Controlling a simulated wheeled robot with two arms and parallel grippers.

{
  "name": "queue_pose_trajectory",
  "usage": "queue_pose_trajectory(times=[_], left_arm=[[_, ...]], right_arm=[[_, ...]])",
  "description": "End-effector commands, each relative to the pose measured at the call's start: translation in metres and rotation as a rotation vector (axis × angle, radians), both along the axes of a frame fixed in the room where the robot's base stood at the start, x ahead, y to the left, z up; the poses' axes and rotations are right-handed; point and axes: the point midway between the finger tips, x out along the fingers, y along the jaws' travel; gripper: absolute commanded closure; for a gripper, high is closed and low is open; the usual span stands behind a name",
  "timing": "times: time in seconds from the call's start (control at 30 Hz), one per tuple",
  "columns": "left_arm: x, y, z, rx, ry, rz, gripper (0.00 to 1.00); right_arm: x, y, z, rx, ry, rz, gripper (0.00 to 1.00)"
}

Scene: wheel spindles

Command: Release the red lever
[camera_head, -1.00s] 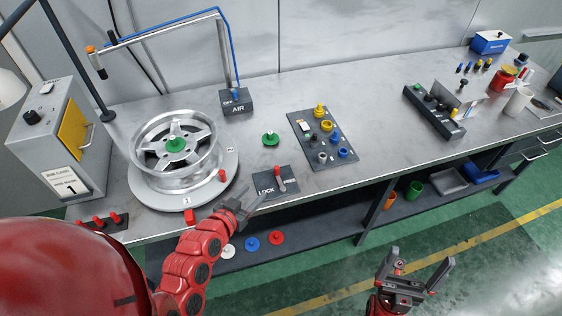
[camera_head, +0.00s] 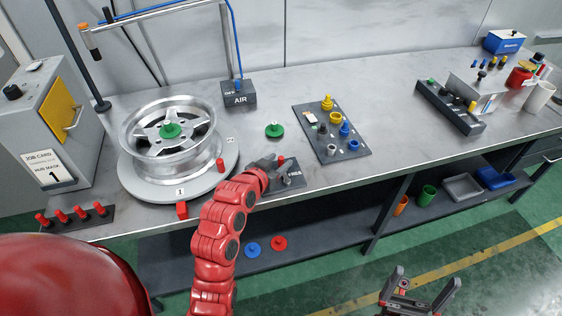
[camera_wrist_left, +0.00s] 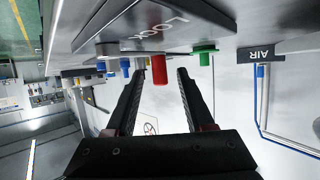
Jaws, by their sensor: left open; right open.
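The red lever (camera_head: 281,160) stands on a dark LOCK/FREE plate (camera_head: 296,180) at the table's front edge. In the head view my left gripper covers most of the lever and the LOCK side of the plate. My left gripper (camera_head: 277,168) is at the lever with its jaws open. In the left wrist view the lever's red grip (camera_wrist_left: 159,69) shows between the two spread fingers (camera_wrist_left: 160,76), with a gap on each side. Whether a finger touches it I cannot tell. My right gripper (camera_head: 420,290) is open and empty, in front of the table.
A silver wheel (camera_head: 140,137) lies on a round turntable left of the lever. A green knob (camera_head: 274,130) stands behind the plate. A dark tray (camera_head: 352,150) of coloured parts lies to the right. An AIR box (camera_head: 239,99) stands at the back.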

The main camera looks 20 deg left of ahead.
Motion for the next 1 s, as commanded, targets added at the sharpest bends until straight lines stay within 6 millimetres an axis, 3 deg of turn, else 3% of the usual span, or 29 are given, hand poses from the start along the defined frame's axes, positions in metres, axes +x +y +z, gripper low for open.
queue_pose_trajectory(times=[0.2, 0.53, 0.83, 1.0], left_arm=[[0.016, -0.003, -0.007, 0.0, 0.002, 0.0, 0.47], [0.018, -0.003, -0.009, 0.001, 0.001, 0.001, 0.47], [0.018, -0.003, -0.008, 0.001, 0.001, 0.001, 0.99], [0.018, -0.003, -0.009, 0.001, 0.001, 0.001, 1.0]], right_arm=[[0.0, 0.0, 0.005, 0.0, 0.0, 0.0, 0.0], [0.0, 0.0, 0.004, 0.0, 0.0, 0.0, 0.0], [0.0, 0.0, 0.004, 0.0, 0.0, 0.0, 0.0], [0.0, 0.0, 0.004, 0.0, 0.0, 0.0, 0.0]])
